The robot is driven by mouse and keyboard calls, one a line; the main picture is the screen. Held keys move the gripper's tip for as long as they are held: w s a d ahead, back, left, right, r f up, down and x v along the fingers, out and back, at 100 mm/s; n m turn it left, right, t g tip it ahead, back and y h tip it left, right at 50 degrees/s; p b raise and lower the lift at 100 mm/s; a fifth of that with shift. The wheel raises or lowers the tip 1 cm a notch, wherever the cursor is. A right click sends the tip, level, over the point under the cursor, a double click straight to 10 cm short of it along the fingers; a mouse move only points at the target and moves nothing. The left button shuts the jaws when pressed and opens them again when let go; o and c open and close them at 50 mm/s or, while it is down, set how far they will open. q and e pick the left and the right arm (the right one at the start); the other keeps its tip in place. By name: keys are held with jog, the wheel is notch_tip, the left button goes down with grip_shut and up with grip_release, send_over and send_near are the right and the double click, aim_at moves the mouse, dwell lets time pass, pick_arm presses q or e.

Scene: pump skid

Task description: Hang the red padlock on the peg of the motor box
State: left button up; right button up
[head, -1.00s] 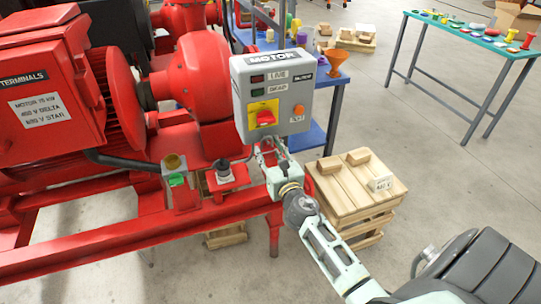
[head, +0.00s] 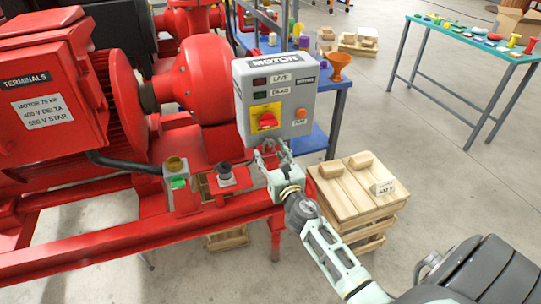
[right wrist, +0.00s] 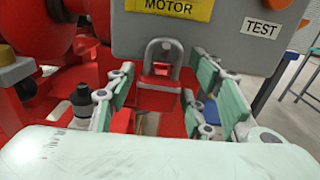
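The grey motor box (head: 272,95) stands on the red skid, with a red knob on a yellow plate on its front. In the right wrist view its lower front (right wrist: 225,40) fills the top. The red padlock (right wrist: 158,98) is upright there, its grey shackle (right wrist: 163,50) up against the box's lower front. My right gripper (head: 270,158) is just below the box. In the wrist view its fingers (right wrist: 162,92) stand apart on both sides of the padlock, with gaps. My left gripper is not in view.
A wooden crate stack (head: 350,205) stands right of my right gripper. A post with a green button (head: 178,183) and a black knob (head: 225,172) are left of it.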

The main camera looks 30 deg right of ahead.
jog(key=shift+o, duration=0.9)
jog(key=shift+f, duration=0.1)
jog(key=v, duration=1.2)
jog(key=s+a+f+m+g+y, duration=0.1)
jog(key=s+a+f+m+g, duration=0.25)
jog(key=f, duration=0.75)
jog(key=s+a+f+m+g+y+p, duration=0.15)
jog(key=s+f+m, duration=0.25)
jog(key=f+m, duration=0.5)
jog(key=s+a+f+m+g, duration=0.2)
jog(key=s+f+m+g, duration=0.15)
jog(key=f, duration=0.95)
jog(key=s+a+f+m+g, duration=0.1)
jog(key=s+f+m, duration=0.4)
jog(key=s, duration=0.5)
jog(key=s+a+f+m+g+y, duration=0.1)
jog(key=s+f+m+g, duration=0.3)
jog(key=s, duration=0.7)
jog(key=s+a+f+m+g+y+p, duration=0.1)
jog(key=s+a+f+m+g, duration=0.1)
jog(key=s+f+m, duration=0.4)
jog(key=s+f+g, duration=0.1)
jog(key=s+f, duration=0.1)
jog(key=s, duration=0.2)
jog(key=shift+s+a, duration=0.35)
jog(key=shift+s, duration=0.05)
